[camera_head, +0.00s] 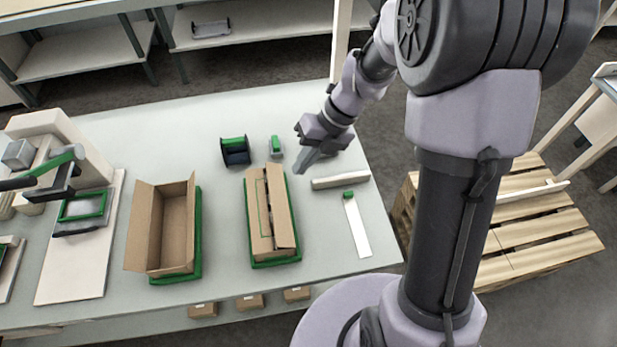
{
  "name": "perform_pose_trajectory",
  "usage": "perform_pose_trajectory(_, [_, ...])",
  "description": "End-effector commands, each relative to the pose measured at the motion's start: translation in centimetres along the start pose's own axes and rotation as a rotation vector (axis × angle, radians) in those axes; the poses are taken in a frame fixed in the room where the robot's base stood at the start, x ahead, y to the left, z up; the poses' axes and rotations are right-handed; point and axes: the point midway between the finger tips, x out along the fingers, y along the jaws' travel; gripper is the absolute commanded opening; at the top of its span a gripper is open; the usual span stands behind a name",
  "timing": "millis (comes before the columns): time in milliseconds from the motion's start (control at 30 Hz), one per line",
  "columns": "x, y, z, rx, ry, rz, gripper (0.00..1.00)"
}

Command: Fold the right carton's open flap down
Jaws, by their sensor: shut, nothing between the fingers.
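The right carton (286,218) is a long brown box in a green-edged holder (277,262) near the middle of the table. Its long flaps lie mostly over the top, with a narrow dark gap between them. A small end flap (275,174) seems to stand up at the far end. My gripper (302,168) is shut and empty, just right of the carton's far end, apart from it. Its height above the table is hard to judge. The left carton (168,228) stands open in its own green holder (197,235), with its flaps spread up and outward.
A dark, green-topped holder (235,151) and a small green-topped item (276,146) stand behind the right carton. A pale block (340,182) and a white strip with a green end (357,228) lie to its right. A press-like machine (60,165) stands at left. The table front is clear.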

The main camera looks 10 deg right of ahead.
Motion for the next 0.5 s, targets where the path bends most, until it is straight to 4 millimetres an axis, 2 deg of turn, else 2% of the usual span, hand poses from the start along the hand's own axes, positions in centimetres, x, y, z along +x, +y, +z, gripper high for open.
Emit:
perform_pose_trajectory(67, [-0.2,-0.1,0.2,0.089,-0.042,0.011,0.00])
perform_pose_trajectory(167, [1.0,-0.2,0.3,0.105,-0.047,0.014,0.00])
perform_pose_trajectory(500, [8.5,-0.2,0.6,0.098,-0.042,0.013,0.00])
